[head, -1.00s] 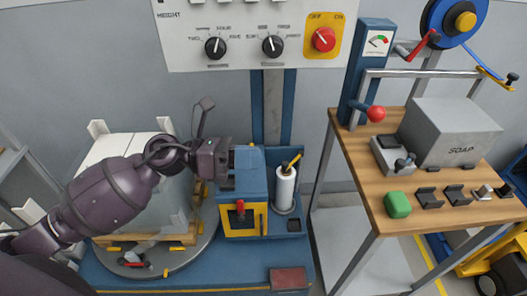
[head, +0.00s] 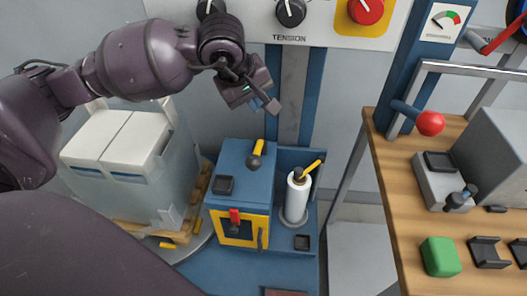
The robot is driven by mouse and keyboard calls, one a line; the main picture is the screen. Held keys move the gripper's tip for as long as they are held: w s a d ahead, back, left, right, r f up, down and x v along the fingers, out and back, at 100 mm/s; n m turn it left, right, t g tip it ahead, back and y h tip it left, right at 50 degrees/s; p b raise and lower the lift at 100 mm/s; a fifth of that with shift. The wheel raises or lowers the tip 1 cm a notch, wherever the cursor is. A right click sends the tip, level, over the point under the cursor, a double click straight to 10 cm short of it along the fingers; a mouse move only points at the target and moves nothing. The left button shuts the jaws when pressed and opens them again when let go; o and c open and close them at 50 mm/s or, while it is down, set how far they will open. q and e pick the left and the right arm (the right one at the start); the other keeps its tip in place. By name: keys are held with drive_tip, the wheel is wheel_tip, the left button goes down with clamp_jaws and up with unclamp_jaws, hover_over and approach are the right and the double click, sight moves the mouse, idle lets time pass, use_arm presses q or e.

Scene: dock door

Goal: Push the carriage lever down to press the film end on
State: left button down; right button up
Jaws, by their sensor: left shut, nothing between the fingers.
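The blue carriage (head: 243,185) with a yellow-framed front stands at the centre. My left gripper (head: 268,104) is shut and empty, above the carriage and in front of the control panel, apart from the lever. The film end cannot be made out. My right gripper is not in view.
A wrapped load (head: 125,150) stands on a wooden pallet at the left. The control panel (head: 290,25) with knobs is above. A wooden workbench (head: 400,225) at the right holds a green block (head: 440,257) and a grey box (head: 500,140); a red ball handle (head: 430,123) stands above it.

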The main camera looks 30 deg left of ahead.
use_arm(q)
drive_tip(key=shift+w+a+r, duration=0.15)
drive_tip(key=shift+w+r, duration=0.05)
drive_tip(key=shift+r, duration=0.05)
